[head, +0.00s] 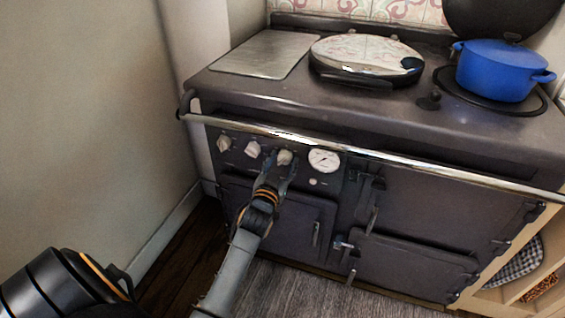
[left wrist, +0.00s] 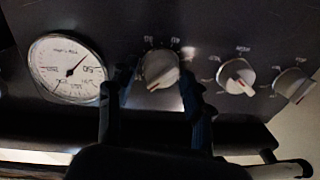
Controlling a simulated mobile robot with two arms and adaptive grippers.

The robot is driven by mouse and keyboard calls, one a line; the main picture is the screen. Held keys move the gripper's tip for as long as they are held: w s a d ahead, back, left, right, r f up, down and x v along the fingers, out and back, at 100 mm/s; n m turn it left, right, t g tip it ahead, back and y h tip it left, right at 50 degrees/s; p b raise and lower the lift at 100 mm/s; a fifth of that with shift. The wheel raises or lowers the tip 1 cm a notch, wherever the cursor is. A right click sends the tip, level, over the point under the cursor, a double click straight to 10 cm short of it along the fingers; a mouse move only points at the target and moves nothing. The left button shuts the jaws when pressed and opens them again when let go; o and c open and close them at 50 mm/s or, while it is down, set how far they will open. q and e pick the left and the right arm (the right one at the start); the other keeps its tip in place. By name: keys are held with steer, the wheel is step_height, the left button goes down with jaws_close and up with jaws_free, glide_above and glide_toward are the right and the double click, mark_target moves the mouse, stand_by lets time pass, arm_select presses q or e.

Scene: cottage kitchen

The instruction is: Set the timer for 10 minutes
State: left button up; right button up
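The front panel (head: 252,135) of the dark stove carries a row of three pale knobs. My left gripper (head: 281,164) reaches up to the knob nearest the gauge (head: 285,157). In the left wrist view, this knob (left wrist: 160,68) sits between the two dark fingers, with a gap visible on each side. The left gripper is open around it. The knob's pointer mark faces down and left in that view. The other knobs (left wrist: 237,77) and (left wrist: 292,85) are to its right there. The labels are too blurred to read. My right gripper is not in view.
A round white gauge (head: 325,160) is right beside the gripped-at knob. A metal rail (head: 370,158) runs along the stove's front edge above the panel. A blue pot (head: 498,70) stands on the right hotplate. A plain wall (head: 90,110) is at the left.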

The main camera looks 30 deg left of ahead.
arm_select(q)
steer(key=c, duration=0.7)
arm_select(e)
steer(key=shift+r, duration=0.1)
arm_select(q)
steer(key=shift+m+p, duration=0.3)
steer(key=shift+m, duration=0.4)
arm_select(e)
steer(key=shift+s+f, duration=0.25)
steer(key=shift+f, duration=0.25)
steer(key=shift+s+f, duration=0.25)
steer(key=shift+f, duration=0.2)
arm_select(q)
steer(key=o, duration=1.1)
steer(key=shift+o, duration=0.2)
steer(key=v, duration=1.2)
